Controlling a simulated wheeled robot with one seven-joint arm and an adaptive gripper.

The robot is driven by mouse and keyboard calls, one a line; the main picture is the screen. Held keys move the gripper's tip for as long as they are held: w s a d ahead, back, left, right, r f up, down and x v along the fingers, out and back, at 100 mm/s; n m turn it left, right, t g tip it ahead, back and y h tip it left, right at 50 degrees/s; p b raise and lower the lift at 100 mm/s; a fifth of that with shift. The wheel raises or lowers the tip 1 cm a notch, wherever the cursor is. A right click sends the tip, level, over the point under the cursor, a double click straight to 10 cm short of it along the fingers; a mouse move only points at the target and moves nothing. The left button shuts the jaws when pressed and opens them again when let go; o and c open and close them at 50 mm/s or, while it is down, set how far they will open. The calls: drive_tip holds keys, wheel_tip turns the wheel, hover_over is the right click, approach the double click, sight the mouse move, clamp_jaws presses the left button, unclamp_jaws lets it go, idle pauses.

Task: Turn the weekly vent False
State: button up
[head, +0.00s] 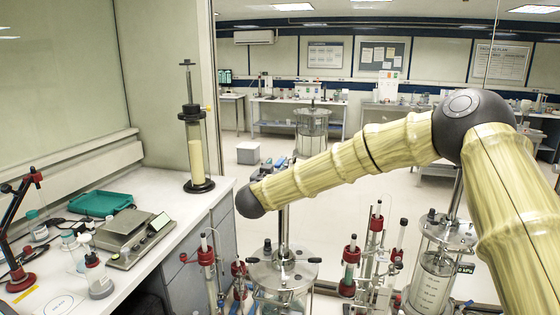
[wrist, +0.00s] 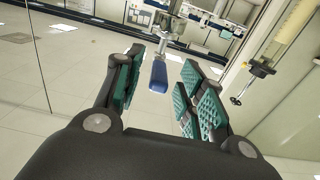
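A blue lever (wrist: 158,76) on a pale metal stem shows in the wrist view, in the gap between my fingers. My gripper (wrist: 161,65) is open, with teal ribbed pads on both sides of the lever. I see a gap between each pad and the lever; how deep it sits between them I cannot tell. In the head view my arm reaches left across the middle and my fingers cannot be made out clearly. No label reading "weekly vent" is legible, so I cannot tell whether this lever is that vent.
A tall yellow column (head: 195,155) stands at the edge of the white bench (head: 150,172), with a balance (head: 125,236) and green tray (head: 98,204) left of it. Steel-lidded vessels (head: 283,272) and red-clamped columns (head: 350,265) crowd the front. Open floor (head: 340,170) lies behind.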

drive_tip(key=shift+p+x, duration=0.6)
drive_tip(key=shift+x, duration=1.3)
clamp_jaws()
